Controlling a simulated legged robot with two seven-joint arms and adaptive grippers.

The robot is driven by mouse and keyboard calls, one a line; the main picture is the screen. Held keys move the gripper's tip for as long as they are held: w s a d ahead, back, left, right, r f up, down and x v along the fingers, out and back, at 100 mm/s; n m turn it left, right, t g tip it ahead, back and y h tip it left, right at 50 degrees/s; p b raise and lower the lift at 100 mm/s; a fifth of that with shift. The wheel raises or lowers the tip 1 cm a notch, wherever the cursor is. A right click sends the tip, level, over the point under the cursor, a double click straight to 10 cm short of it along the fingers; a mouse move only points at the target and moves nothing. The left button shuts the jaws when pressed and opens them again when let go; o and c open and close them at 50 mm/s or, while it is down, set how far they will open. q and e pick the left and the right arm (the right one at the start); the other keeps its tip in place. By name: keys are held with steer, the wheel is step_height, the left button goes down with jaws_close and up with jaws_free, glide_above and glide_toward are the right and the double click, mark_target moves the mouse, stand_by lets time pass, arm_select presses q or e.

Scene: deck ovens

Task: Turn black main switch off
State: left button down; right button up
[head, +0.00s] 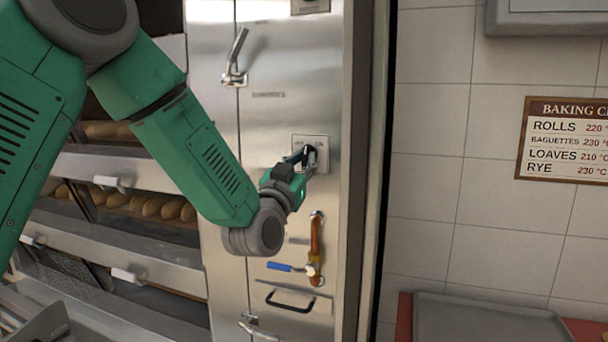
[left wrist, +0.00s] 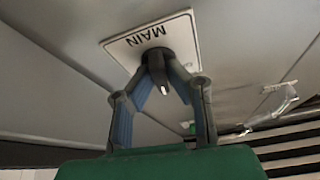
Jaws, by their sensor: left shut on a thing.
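The black main switch (left wrist: 157,62) sits on a white plate (left wrist: 128,45) marked MAIN, on the steel oven panel. In the head view the plate (head: 318,138) shows on the upright panel, with the switch mostly hidden behind my gripper. My left gripper (head: 308,155) is at the plate. In the left wrist view the fingers of my left gripper (left wrist: 160,78) close around the black switch knob, which has a white mark on its end. I cannot tell the switch's on or off position. My right gripper is not in view.
Below the plate are a blue-handled valve (head: 281,267) on a copper-coloured pipe and a black pull handle (head: 290,303). A metal lever (head: 236,55) stands above left. Decks with bread loaves (head: 150,205) are at left. A baking chart (head: 565,140) hangs on the tiled wall.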

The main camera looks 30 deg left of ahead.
arm_select(q)
steer(key=n+y+b, duration=0.1)
steer(key=n, duration=0.1)
steer(key=n+g+y+b, duration=0.1)
steer(key=n, duration=0.2)
steer(key=f+n+y+b, duration=0.1)
steer(key=n+y, duration=0.1)
steer(key=n, duration=0.1)
steer(key=shift+d+b, duration=0.2)
steer(key=shift+b, duration=0.2)
steer(key=n, duration=0.1)
steer(key=n+g+y+b, duration=0.1)
steer(key=n, duration=0.1)
steer(key=shift+r+n+g+y, duration=0.1)
steer(key=shift+n+g+y, duration=0.2)
steer(key=shift+w+d+r+n+g+y+b, duration=0.1)
steer(key=shift+n+g+y+b, duration=0.2)
steer(key=shift+n, duration=0.5)
steer(key=shift+r+n+g+y+b, duration=0.1)
steer(key=shift+n+g+b, duration=0.2)
steer(key=shift+n, duration=0.8)
steer(key=c, duration=1.6)
jaws_free()
steer(key=shift+w, duration=0.1)
steer(key=shift+r, duration=0.1)
